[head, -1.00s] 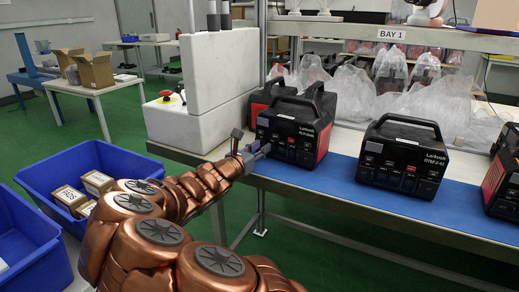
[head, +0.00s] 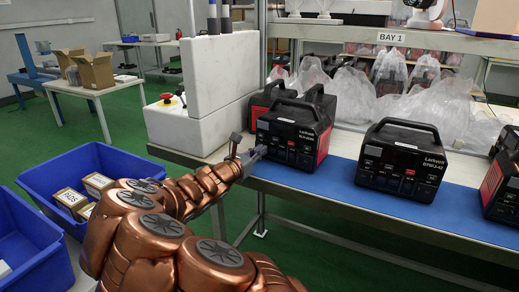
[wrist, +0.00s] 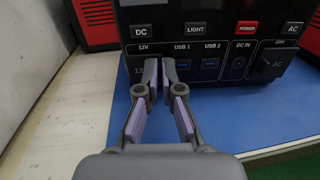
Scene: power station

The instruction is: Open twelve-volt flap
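The black power station (head: 287,141) with red sides stands on the blue mat, its front facing me. In the wrist view its front panel (wrist: 215,45) shows DC, LIGHT, POWER and AC buttons above a row of ports. The twelve-volt flap (wrist: 137,68), dark and marked 12, is at the left end of that row under the 12V label. My gripper's left finger partly covers it. My gripper (wrist: 160,62) has its fingertips almost together, with nothing seen between them, just right of the flap and close to the panel. Contact cannot be told. The head view shows my gripper (head: 256,153) at the station's lower left.
A second power station (head: 402,161) stands to the right on the blue mat (head: 330,184), and another (head: 505,175) at the right edge. One more (head: 262,101) is behind left. A white block (head: 190,130) with a red button borders the left.

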